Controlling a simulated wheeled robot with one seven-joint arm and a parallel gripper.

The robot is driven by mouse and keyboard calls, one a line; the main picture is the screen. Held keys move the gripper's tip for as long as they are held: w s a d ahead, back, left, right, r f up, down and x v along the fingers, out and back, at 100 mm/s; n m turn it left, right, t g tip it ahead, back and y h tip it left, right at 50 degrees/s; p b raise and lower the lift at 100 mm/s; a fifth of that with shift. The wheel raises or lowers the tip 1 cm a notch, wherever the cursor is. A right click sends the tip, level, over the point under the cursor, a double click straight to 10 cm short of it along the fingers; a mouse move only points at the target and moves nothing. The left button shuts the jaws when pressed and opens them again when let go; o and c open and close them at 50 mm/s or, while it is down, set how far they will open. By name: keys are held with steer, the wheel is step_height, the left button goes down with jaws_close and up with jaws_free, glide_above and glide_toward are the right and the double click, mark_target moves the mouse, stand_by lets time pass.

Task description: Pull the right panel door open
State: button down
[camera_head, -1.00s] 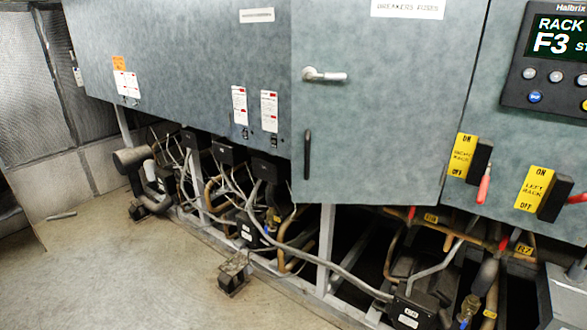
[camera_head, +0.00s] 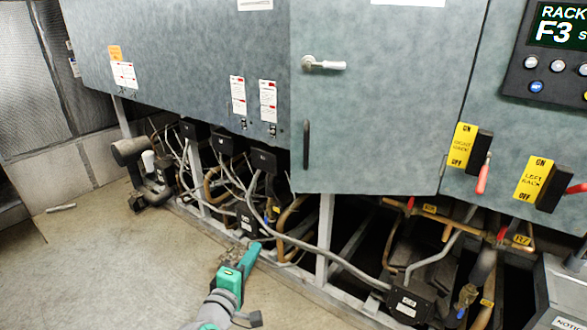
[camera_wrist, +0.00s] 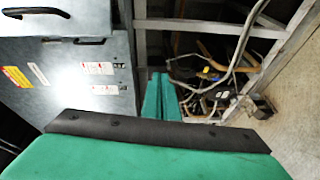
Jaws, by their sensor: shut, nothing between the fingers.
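The right panel door (camera_head: 390,115) is a grey-blue metal door in the head view. It has a white lever handle (camera_head: 323,64) and a black vertical pull handle (camera_head: 306,145) near its left edge. Its lower left edge sits out of line with the panels on either side, so it looks partly ajar. My gripper (camera_head: 252,251) is teal, low and left of the door, apart from it. In the wrist view its fingers (camera_wrist: 158,97) are together and empty. The black pull handle (camera_wrist: 38,11) shows at the wrist view's upper left.
Left of the door is a fixed panel (camera_head: 190,60) with labels. Right are two yellow switch plates with red levers (camera_head: 482,172) and a display (camera_head: 555,50). Pipes, cables and black boxes (camera_head: 408,305) fill the open rack below. The floor (camera_head: 120,265) at left is mostly clear.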

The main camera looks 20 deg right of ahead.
step_height(320, 180, up, 12)
steer(key=w+d+m+g+h, duration=0.1)
steer(key=w+d+g+h, duration=0.1)
steer(key=h, duration=0.1)
steer(key=m+g+h, duration=0.2)
steer(key=g+h, duration=0.1)
glide_toward(294, 157)
steer(key=s+r, duration=0.2)
steer(key=s, duration=0.2)
steer(key=x, duration=0.8)
steer(key=shift+w+a+r, duration=0.1)
steer(key=shift+w+r, duration=0.05)
steer(key=shift+w, duration=0.15)
steer(key=shift+w+d, duration=0.15)
steer(key=shift+d, duration=0.2)
steer(key=shift+t, duration=0.3)
